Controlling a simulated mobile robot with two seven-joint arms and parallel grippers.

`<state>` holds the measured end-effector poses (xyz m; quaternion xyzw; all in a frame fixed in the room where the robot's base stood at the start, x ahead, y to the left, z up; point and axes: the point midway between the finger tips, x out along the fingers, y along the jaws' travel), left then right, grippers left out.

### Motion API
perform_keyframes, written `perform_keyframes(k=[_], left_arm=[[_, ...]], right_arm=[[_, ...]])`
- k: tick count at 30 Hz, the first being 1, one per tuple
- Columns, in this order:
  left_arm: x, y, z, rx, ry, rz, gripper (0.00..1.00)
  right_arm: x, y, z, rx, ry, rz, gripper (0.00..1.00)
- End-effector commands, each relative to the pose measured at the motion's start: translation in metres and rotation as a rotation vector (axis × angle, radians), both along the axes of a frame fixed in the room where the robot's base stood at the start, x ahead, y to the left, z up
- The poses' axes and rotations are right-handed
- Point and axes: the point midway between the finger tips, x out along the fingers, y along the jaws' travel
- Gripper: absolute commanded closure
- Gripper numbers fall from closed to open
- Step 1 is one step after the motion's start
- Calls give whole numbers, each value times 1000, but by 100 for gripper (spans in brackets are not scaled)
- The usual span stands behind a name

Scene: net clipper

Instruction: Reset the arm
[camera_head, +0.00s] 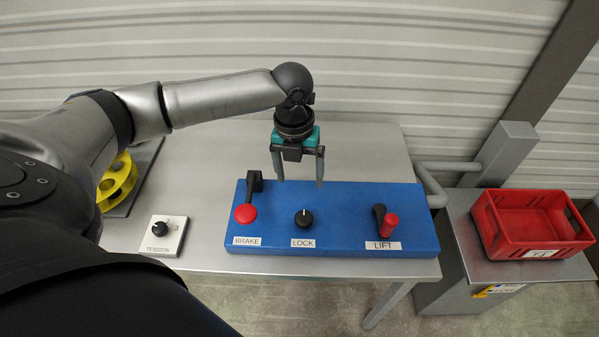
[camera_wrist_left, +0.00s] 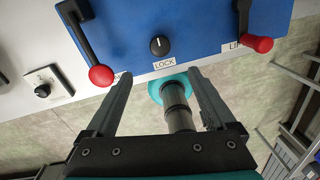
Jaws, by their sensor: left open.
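My left gripper (camera_head: 300,183) is open and empty, with its fingers pointing down over the back part of the blue control panel (camera_head: 340,225). In the left wrist view, its two fingers (camera_wrist_left: 158,76) stand apart below the LOCK knob (camera_wrist_left: 159,45), with nothing between their tips. The black LOCK knob (camera_head: 304,218) sits mid-panel, in front of the gripper in the head view. The BRAKE lever (camera_head: 246,212) with a red ball is to its left. The LIFT lever (camera_head: 390,224) with a red grip is to its right. My right gripper is in neither view.
A white TENSION box (camera_head: 164,236) with a knob stands left of the panel on the grey table (camera_head: 205,180). A yellow spool (camera_head: 117,180) is partly behind my arm. A red crate (camera_head: 541,252) sits on a grey stand at right, near a bent grey pipe (camera_head: 432,185).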

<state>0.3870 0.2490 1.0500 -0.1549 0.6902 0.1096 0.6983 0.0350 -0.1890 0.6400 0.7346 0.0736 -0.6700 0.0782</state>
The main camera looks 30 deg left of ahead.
Motion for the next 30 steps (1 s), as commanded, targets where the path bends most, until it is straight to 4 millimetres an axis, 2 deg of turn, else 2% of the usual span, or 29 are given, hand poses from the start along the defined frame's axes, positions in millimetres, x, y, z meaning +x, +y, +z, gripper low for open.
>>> perform_keyframes(k=[8, 11, 14, 20, 24, 27, 30], left_arm=[[0, 0, 0, 0, 0, 0, 11], [-2, -6, -4, -4, 1, 9, 11], [-9, -24, -13, -20, -1, 56, 11], [-35, -88, -39, -102, -17, 303, 11], [-55, -126, -48, -187, -24, 556, 11], [-69, -146, -50, -251, -15, 769, 11], [-82, -159, -50, -312, 0, 1006, 11]], right_arm=[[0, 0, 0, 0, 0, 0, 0], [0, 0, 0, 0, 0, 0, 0], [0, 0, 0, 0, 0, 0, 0], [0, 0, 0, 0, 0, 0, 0], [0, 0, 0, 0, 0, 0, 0], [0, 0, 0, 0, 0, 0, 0], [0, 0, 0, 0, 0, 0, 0]])
